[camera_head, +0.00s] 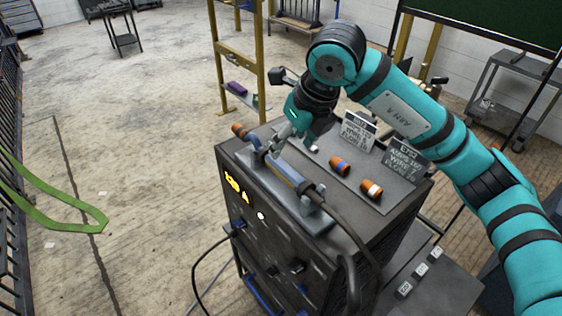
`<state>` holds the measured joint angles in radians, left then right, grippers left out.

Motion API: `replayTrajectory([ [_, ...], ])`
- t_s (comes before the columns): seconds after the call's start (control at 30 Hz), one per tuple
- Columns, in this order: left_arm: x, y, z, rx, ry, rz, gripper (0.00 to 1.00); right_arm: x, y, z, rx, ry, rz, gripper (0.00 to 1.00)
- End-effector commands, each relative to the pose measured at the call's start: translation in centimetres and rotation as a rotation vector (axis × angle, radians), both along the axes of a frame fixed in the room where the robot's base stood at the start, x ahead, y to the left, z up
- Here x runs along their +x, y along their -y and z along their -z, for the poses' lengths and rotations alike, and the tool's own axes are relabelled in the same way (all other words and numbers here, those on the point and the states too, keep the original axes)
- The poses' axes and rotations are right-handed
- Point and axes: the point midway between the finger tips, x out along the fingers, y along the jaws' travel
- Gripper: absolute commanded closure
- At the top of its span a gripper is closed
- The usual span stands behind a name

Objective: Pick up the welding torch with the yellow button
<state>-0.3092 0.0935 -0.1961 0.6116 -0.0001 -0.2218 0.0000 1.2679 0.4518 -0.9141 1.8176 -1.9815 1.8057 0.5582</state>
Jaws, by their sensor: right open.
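A welding torch (286,172) with a blue-grey body lies in a holder on top of a dark welding machine (338,238). Its dark cable runs off toward the front right edge. A yellow button on the torch is too small to make out. My right gripper (290,140) comes from above and behind, with its fingers open just over the far end of the torch. I cannot tell whether they touch it, and part of that end is hidden. My left gripper is not in view.
Two orange, blue and white capped pieces (340,165) (371,190) stand on the machine's top. A yellow frame (240,70) rises behind the machine. The floor on the left is open.

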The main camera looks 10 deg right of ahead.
Motion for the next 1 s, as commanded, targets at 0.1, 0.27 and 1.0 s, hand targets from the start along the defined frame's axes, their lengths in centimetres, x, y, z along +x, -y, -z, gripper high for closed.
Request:
replayTrajectory([
  [0.1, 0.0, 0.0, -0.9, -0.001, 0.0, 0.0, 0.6, 0.7, -0.4, 2.0, -0.001, -0.005, 0.001, 0.4],
  [0.27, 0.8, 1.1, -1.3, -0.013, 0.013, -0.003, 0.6, 1.3, -0.8, 3.7, 0.001, -0.002, 0.001, 0.4],
  [1.0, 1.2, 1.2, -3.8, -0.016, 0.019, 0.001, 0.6, 3.2, -2.2, 8.8, 0.0, 0.0, 0.0, 0.4],
])
